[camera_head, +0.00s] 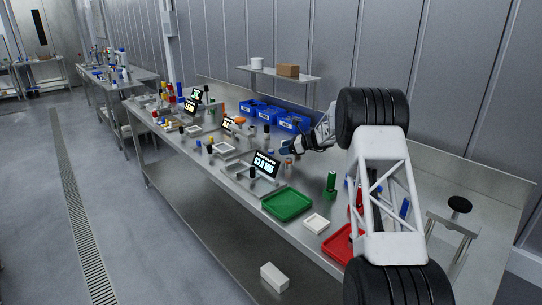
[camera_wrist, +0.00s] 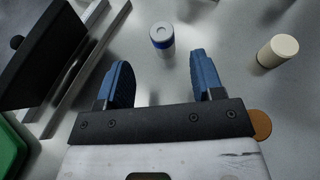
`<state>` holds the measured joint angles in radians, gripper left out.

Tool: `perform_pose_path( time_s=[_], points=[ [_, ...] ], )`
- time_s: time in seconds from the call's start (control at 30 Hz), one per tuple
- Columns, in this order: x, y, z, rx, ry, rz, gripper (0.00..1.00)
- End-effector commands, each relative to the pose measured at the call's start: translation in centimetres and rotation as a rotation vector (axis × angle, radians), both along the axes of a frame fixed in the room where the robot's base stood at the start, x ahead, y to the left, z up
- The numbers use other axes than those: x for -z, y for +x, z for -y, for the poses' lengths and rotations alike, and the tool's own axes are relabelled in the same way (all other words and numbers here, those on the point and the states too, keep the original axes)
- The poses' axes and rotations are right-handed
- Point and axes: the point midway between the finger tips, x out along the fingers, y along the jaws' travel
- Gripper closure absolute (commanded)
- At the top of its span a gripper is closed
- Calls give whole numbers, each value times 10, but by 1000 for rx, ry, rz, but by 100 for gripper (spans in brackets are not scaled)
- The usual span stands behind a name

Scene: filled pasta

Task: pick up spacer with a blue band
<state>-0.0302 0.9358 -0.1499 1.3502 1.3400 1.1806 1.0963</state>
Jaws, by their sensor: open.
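The spacer with a blue band (camera_wrist: 162,36) is a short, pale grey cylinder with a blue ring around it. It stands upright on the steel table, beyond the fingertips in the wrist view and roughly in line with the gap. My gripper (camera_wrist: 160,72) is open, its two blue pads apart with nothing between them. In the head view my gripper (camera_head: 294,145) is low over the middle of the table, and I cannot clearly make out the spacer there.
A cream cylinder (camera_wrist: 277,51) stands right of the spacer. An orange-brown round piece (camera_wrist: 261,124) is beside the gripper's right side. A black display (camera_wrist: 38,55) with metal rails stands left. A green tray (camera_head: 287,204), blue bins (camera_head: 292,122) and a red tray (camera_head: 338,246) are on the table.

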Motion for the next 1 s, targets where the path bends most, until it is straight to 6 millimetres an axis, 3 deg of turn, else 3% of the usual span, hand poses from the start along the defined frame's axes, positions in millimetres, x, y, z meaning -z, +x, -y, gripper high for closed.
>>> perform_pose_path(
  time_s=[0.33,0.7,1.0],
  points=[
    [1,0,-1,-1,0,0,39],
    [10,5,-22,0,-1,0,39],
    [10,5,-23,0,0,0,39]
  ],
)
